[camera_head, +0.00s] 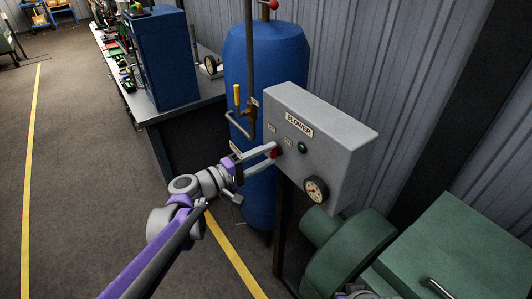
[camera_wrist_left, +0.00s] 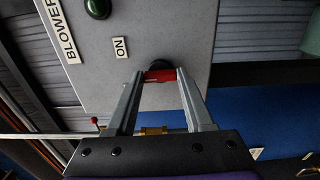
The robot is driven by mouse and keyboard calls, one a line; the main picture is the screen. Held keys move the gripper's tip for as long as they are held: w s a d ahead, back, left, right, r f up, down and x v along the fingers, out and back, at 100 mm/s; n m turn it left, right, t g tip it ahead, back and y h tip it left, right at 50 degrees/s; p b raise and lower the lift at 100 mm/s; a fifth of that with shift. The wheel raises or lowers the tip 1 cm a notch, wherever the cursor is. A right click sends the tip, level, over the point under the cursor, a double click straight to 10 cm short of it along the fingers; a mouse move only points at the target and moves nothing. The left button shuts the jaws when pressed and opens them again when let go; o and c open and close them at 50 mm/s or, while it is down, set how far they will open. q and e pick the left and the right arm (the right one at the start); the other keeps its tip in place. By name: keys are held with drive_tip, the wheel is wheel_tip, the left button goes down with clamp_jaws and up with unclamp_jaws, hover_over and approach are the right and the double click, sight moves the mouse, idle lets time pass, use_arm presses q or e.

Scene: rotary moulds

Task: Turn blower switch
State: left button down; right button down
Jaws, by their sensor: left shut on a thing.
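The grey blower box (camera_head: 338,135) stands on a post and carries a BLOWER label, a green lamp (camera_head: 302,147) and a round gauge (camera_head: 316,189). The blower switch (camera_head: 274,153) is a red handle on a black round base at the box's left part. In the left wrist view the red handle (camera_wrist_left: 160,76) lies crosswise between my fingertips, close to an ON label (camera_wrist_left: 121,47). My left gripper (camera_head: 274,151) is shut on this handle, and its fingers hide part of it.
A blue tank (camera_head: 265,60) with a pipe and a yellow-handled valve (camera_head: 237,95) stands behind the box's left side. Green machinery (camera_head: 450,250) fills the lower right. A workbench with a blue cabinet (camera_head: 155,60) is at the back left. The floor at left is clear.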

use_arm(q)
drive_tip(key=m+p, duration=0.1)
drive_tip(key=m, duration=0.3)
drive_tip(key=shift+m+p, duration=0.65)
drive_tip(key=shift+m, duration=1.25)
use_arm(e)
drive_tip(key=shift+w+r, duration=0.3)
drive_tip(key=shift+r, duration=0.55)
drive_tip(key=shift+w+r, duration=0.25)
drive_tip(key=shift+r, duration=0.7)
use_arm(q)
drive_tip(key=shift+f, duration=0.1)
drive_tip(key=shift+c, duration=1.4)
unclamp_jaws()
drive_tip(key=v, duration=1.1)
drive_tip(key=shift+b, duration=0.4)
use_arm(e)
drive_tip(key=shift+s+f, duration=0.25)
drive_tip(key=shift+f, duration=0.45)
use_arm(q)
drive_tip(key=shift+w+d, duration=0.1)
